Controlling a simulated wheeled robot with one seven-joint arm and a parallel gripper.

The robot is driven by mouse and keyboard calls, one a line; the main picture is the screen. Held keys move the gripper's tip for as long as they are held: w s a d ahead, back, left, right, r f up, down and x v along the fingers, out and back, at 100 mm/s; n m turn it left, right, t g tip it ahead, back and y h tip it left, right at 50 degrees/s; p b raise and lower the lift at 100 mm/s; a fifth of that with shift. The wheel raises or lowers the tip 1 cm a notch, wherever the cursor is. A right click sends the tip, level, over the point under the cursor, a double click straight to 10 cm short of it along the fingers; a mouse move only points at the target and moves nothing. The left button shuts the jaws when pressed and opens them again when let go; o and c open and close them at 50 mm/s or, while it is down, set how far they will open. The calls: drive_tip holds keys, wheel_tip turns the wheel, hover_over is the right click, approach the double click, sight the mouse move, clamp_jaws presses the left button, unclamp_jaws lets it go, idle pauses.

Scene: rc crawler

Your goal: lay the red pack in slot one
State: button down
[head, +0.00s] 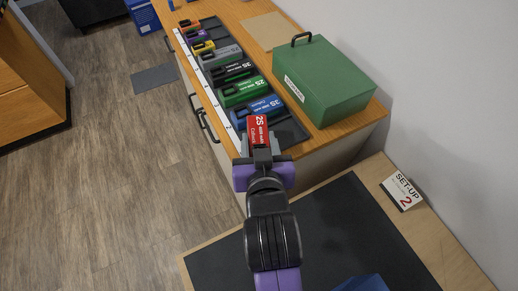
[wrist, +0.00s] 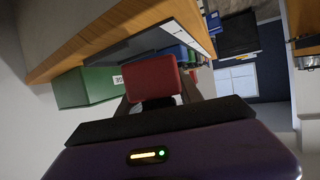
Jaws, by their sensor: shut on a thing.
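The red pack (head: 258,131), marked 2S, is held in my gripper (head: 261,150) at the near end of the bench. In the wrist view the red pack (wrist: 153,78) stands out between the fingers, above the dark gripper body. A dark tray (head: 291,131) runs along the bench; its bare near end shows just right of the red pack. The blue pack (head: 257,108) lies in the tray just beyond. Whether the red pack touches the tray is unclear. Slot numbers on the white strip (head: 205,88) are too small to read.
Green (head: 242,91), black (head: 233,71), grey (head: 220,56) and other packs lie farther along the tray. A green box (head: 322,82) with a black handle stands to its right. A near table with a dark mat (head: 335,225) holds a SET-UP 2 sign (head: 402,190).

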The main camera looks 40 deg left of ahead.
drive_tip(key=shift+f, duration=1.9)
drive_tip(key=shift+f, duration=0.15)
drive_tip(key=c, duration=0.8)
unclamp_jaws()
drive_tip(key=shift+f, duration=0.1)
drive_tip(key=v, duration=1.2)
drive_tip(key=shift+r, duration=0.25)
drive_tip(key=shift+r, duration=0.1)
